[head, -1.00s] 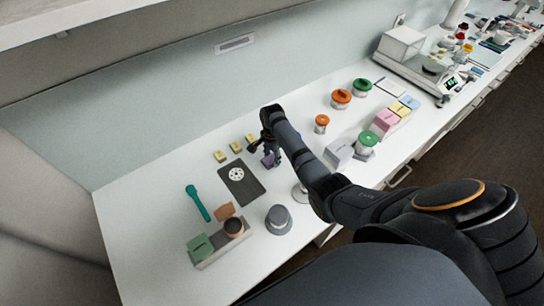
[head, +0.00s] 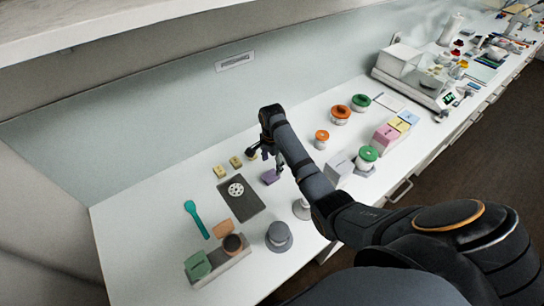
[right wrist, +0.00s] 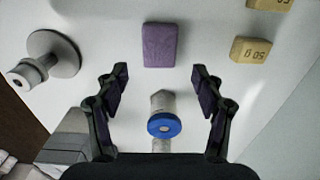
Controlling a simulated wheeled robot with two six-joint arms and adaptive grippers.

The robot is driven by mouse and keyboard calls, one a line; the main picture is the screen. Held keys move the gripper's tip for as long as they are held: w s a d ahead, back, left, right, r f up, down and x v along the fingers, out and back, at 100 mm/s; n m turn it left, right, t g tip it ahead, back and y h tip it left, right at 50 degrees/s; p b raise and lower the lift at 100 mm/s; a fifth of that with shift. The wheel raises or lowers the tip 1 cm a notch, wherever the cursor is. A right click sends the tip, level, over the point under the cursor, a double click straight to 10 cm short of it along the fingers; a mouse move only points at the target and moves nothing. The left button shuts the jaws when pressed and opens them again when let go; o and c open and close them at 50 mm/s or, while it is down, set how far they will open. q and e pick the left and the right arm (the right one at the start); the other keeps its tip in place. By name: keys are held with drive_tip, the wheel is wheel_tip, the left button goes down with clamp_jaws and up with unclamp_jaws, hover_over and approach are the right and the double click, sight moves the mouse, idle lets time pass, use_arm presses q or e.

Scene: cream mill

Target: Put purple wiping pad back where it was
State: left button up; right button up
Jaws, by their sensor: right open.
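The purple wiping pad (head: 270,176) lies flat on the white counter, just right of the dark mat. It also shows in the right wrist view (right wrist: 160,45), beyond my fingertips and centred between them. My right gripper (head: 268,150) is open and empty, just above and behind the pad in the head view. In the right wrist view its two fingers (right wrist: 160,76) stand wide apart, and neither touches the pad. My left gripper is in neither view.
Yellow blocks (head: 235,162) stand behind the mat (head: 252,207). A blue-ringed grey piece (right wrist: 163,125) shows between my fingers in the wrist view. A round-based stand (right wrist: 55,55) is left of it. A grey round pot (head: 279,237) stands in front.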

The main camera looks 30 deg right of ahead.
sight(272, 174)
wheel_tip(272, 174, up, 6)
drive_tip(key=shift+b, duration=0.45)
